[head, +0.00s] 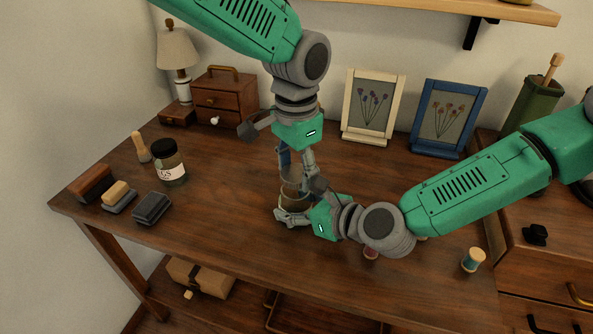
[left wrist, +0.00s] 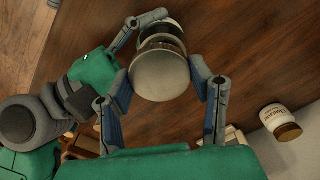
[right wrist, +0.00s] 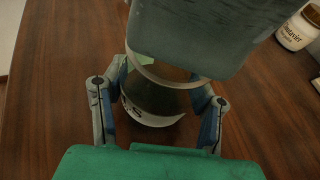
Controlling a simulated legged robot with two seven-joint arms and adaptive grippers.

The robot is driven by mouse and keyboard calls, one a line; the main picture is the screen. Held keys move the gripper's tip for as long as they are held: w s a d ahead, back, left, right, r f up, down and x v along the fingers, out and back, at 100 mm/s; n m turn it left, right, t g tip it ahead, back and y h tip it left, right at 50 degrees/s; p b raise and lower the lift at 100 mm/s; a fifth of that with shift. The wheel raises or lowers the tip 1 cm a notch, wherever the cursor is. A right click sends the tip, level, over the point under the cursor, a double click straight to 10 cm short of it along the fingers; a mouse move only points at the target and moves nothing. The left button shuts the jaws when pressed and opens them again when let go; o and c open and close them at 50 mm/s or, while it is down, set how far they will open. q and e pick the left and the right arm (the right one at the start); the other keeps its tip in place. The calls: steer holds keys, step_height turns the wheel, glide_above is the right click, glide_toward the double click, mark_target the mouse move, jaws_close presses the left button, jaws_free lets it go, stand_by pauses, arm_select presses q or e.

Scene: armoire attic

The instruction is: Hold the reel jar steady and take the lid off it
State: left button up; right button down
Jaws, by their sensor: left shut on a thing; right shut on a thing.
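The reel jar (head: 293,203) stands upright on the wooden table, a glass jar with a pale label. It shows in the right wrist view (right wrist: 155,98). My right gripper (head: 297,211) comes in from the right and is shut around the jar's body, low down. My left gripper (head: 296,176) points down from above and is shut on the lid. The lid (left wrist: 160,77) is a pale round disc between its fingers in the left wrist view. My grippers partly hide the jar, and I cannot tell whether the lid is loose.
A second, dark-lidded jar (head: 169,166), brushes (head: 152,208) and a small drawer chest (head: 225,98) stand to the left. Two picture frames (head: 373,106) (head: 448,117) stand behind. Thread spools (head: 472,260) are at the front right.

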mark_target(295, 172)
arm_select(q)
steer(key=shift+r, duration=0.15)
steer(key=shift+r, duration=1.9)
arm_select(e)
steer(key=shift+a, duration=0.1)
steer(key=c, duration=0.5)
jaws_free()
steer(key=shift+c, duration=0.2)
